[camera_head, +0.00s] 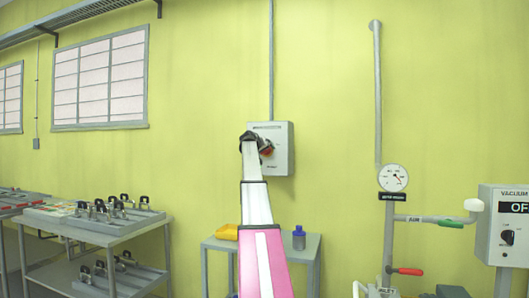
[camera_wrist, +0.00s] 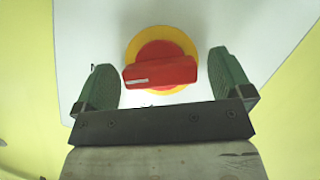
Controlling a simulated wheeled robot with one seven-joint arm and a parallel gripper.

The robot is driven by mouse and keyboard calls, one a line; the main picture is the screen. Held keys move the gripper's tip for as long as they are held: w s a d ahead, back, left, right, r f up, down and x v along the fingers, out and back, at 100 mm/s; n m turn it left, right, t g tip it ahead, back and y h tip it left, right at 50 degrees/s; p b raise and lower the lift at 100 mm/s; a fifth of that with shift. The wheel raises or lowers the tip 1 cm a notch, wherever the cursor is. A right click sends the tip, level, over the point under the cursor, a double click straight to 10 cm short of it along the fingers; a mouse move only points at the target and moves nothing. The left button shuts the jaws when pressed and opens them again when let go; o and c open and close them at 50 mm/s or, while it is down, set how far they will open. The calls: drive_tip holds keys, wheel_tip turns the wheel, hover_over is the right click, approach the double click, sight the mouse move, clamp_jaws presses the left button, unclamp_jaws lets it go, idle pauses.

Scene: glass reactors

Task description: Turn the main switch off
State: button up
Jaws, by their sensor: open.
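The main switch is a red rotary knob (camera_wrist: 160,72) on a yellow round plate (camera_wrist: 133,52), fixed to a pale grey wall box (camera_head: 284,134). In the wrist view the knob's handle lies across the picture, nearly level, with a white mark at its left end. My gripper (camera_wrist: 164,82) is open, with one green finger on each side of the handle. I cannot tell whether the fingers touch it. In the head view my gripper (camera_head: 258,142) is in front of the box and hides part of the red knob.
A cart with clamps (camera_head: 100,232) stands at left. At right are a gauge (camera_head: 393,178), pipes with handles, and a vacuum control box (camera_head: 505,228).

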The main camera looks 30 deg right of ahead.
drive_tip(key=c, duration=0.9)
drive_tip(key=n+g+h, duration=0.1)
drive_tip(key=n+h, duration=0.1)
drive_tip(key=n, duration=0.2)
drive_tip(key=shift+f, duration=0.1)
drive_tip(key=n+h, duration=0.1)
drive_tip(key=n, duration=0.1)
drive_tip(key=n+h, duration=0.1)
drive_tip(key=n, duration=0.2)
drive_tip(key=shift+a+f+h, duration=0.1)
drive_tip(key=shift+h, duration=0.3)
drive_tip(key=shift+n, duration=0.3)
